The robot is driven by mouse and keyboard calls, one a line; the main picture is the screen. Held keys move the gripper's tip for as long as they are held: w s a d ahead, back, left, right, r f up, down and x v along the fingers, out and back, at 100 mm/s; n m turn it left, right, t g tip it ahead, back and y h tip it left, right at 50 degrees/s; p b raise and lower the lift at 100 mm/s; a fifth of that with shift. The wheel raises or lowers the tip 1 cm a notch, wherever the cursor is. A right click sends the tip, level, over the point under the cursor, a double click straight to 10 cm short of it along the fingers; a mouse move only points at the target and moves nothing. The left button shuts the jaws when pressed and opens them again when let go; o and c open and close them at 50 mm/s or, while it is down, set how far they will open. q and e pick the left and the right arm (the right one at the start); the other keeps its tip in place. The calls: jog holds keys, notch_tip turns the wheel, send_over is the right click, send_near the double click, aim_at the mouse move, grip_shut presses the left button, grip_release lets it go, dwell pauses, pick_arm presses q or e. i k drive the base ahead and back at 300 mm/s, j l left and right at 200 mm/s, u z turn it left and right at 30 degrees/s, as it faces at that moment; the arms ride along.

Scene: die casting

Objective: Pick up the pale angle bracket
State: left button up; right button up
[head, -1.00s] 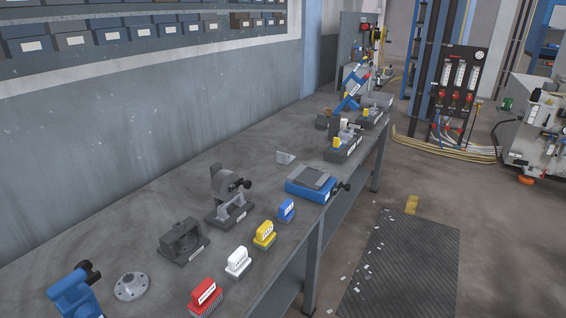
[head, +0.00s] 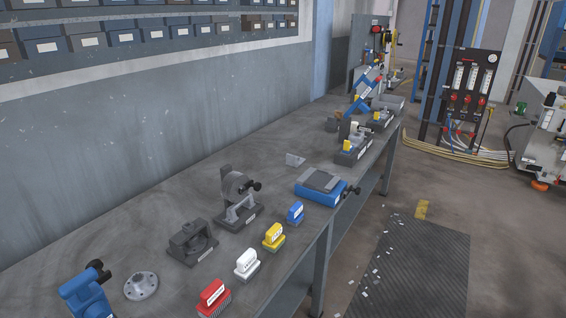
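Neither of my grippers shows in the head view.
Red (head: 213,298), white (head: 247,264), yellow (head: 274,237) and blue (head: 295,213) labelled blocks line the front edge. A flanged disc (head: 141,286), a dark fixture (head: 192,242) and a blue device (head: 86,292) stand nearer. Bare bench surrounds the bracket's left side.

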aim_at(291, 160)
jog(key=i+l+u, duration=0.25)
jog(key=u, duration=0.2)
jog(key=i+l+u, duration=0.2)
jog(key=l+u, duration=0.2)
